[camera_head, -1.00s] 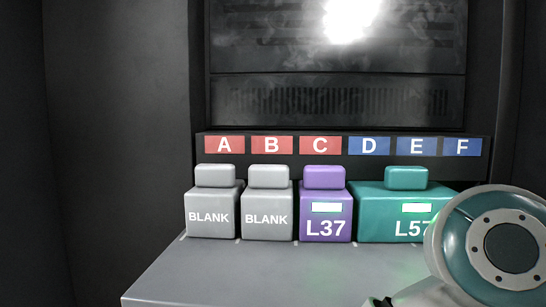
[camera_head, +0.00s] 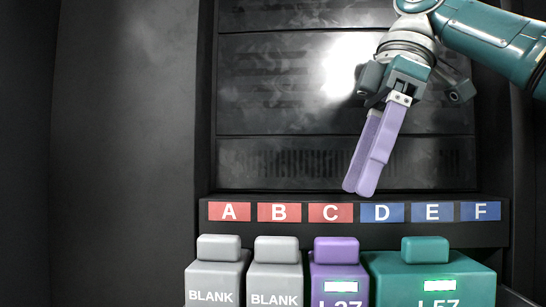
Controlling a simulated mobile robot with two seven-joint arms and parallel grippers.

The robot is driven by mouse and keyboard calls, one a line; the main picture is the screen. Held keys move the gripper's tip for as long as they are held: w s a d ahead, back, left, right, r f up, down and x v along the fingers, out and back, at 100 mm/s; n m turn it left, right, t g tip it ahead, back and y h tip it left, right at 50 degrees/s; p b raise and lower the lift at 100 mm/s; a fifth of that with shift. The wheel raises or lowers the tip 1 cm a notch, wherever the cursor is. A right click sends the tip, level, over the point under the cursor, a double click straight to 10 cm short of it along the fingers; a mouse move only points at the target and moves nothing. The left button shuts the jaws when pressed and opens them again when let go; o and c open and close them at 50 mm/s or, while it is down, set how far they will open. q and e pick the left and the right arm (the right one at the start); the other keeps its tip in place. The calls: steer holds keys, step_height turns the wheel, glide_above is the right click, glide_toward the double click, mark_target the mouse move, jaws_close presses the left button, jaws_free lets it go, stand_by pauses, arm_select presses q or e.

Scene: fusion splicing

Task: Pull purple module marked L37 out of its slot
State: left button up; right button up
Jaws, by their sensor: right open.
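The purple module marked L37 (camera_head: 338,275) sits in the row below label C (camera_head: 331,213), with a purple handle block on top and a lit white-green window on its front. Its lower part is cut off by the picture's bottom edge. My right gripper (camera_head: 363,192) comes in from the upper right and points down, above and a little right of the module, apart from it. Its two long light-purple fingers look close together in this view, and nothing shows between them; it is open. My left gripper is not in view.
Two grey BLANK modules (camera_head: 217,277) stand left of L37. A wide teal module marked L57 (camera_head: 430,279) stands close on its right. A dark label strip with A to F runs behind them, below a dark rack panel (camera_head: 270,100). The space at left is clear.

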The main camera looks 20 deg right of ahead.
mark_target(338, 238)
steer(key=shift+w+d+r+t, duration=0.25)
steer(key=shift+d+r+t, duration=0.05)
steer(key=shift+d+r, duration=0.75)
steer(key=p+x, duration=0.5)
steer(key=x, duration=0.4)
steer(key=shift+f, duration=0.2)
steer(key=shift+w+a+f, duration=0.1)
steer(key=shift+f, duration=0.25)
steer(key=shift+c, duration=0.2)
jaws_close()
